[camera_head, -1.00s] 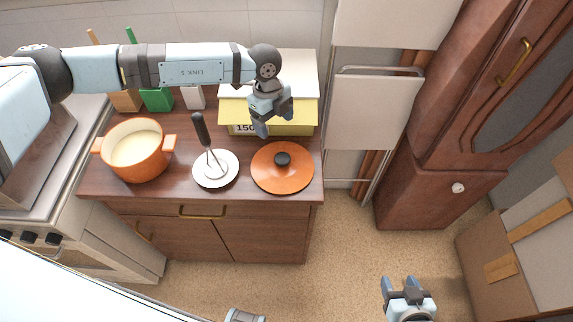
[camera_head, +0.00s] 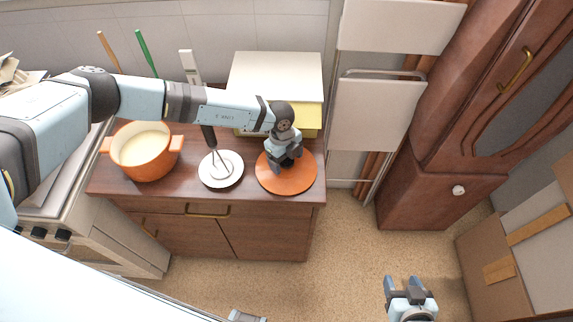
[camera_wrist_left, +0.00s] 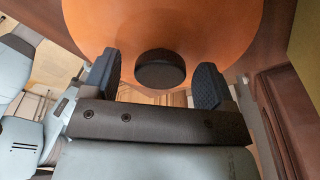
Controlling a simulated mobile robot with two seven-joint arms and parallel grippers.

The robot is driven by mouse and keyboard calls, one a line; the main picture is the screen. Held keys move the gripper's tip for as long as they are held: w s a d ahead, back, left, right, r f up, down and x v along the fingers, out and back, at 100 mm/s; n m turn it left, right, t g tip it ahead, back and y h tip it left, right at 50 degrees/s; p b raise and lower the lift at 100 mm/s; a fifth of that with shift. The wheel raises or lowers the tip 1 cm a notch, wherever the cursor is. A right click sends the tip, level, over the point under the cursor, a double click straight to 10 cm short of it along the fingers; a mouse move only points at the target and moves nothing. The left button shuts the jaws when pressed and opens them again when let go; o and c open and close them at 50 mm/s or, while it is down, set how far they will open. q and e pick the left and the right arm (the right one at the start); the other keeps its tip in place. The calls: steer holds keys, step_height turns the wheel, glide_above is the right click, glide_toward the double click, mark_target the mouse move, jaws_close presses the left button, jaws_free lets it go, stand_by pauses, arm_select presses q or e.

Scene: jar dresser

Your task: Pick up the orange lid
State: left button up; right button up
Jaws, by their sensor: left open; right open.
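The orange lid (camera_head: 288,184) lies flat on the dresser top at its right end. In the left wrist view the lid (camera_wrist_left: 215,25) fills the top, and its dark round knob (camera_wrist_left: 160,70) shows between my two fingers. My left gripper (camera_wrist_left: 160,80) is open, with one finger on each side of the knob; I cannot tell whether they touch it. In the head view my left gripper (camera_head: 279,164) is right over the lid and hides the knob. My right gripper (camera_head: 405,284) is open and empty above the floor at the lower right.
Left of the lid stand a white plate (camera_head: 221,179) with a dark-handled tool and an orange pot (camera_head: 146,163). A yellow box with a pale top (camera_head: 275,75) is behind the lid. A folded white chair (camera_head: 375,110) stands right of the dresser.

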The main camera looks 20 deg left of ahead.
arm_select(q)
steer(key=c, duration=1.1)
steer(key=shift+o, duration=0.2)
